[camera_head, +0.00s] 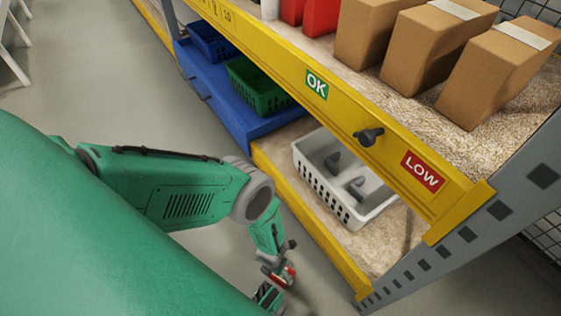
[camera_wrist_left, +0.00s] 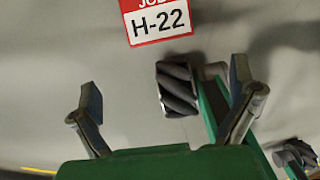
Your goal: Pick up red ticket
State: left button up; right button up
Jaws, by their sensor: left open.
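The red ticket (camera_wrist_left: 155,20) is a red and white card reading H-22, at the top middle of the left wrist view. It appears to lie flat on the grey floor, with its top edge cut off. My left gripper (camera_wrist_left: 166,86) is open, its two fingers apart at left and right, with the ticket beyond the fingertips and not between them. In the head view my left gripper (camera_head: 272,278) is low beside the shelf, and a small red and white patch of the ticket (camera_head: 289,274) shows next to it. My right gripper is not in view.
A yellow-edged shelf rack (camera_head: 350,115) stands to the right, with a white basket (camera_head: 345,208) on its lower level and cardboard boxes (camera_head: 430,45) above. Blue (camera_head: 208,42) and green (camera_head: 258,88) bins stand farther back. Grey floor (camera_head: 90,85) is clear at the left.

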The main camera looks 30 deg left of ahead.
pick_arm(q)
jog(key=b, duration=0.4)
send_over(274, 277)
notch_tip(274, 277, down, 5)
jog(key=shift+f, duration=0.2)
jog(key=f+b, duration=0.1)
jog(key=f, duration=0.1)
jog(key=f+b, duration=0.1)
jog(key=b, duration=0.1)
jog(key=f+b, duration=0.1)
jog(key=f, duration=0.1)
jog(key=shift+w+d+f+b, duration=0.2)
jog(key=shift+w+f+b, duration=0.1)
jog(key=shift+f+b, duration=0.05)
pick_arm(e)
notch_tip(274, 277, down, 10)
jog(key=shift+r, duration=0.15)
pick_arm(q)
jog(key=c, duration=0.8)
jog(key=shift+o, duration=0.2)
jog(key=shift+r, duration=0.1)
jog(key=shift+r, duration=0.1)
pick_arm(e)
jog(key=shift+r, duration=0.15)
pick_arm(q)
notch_tip(274, 277, up, 10)
jog(key=p, duration=0.8)
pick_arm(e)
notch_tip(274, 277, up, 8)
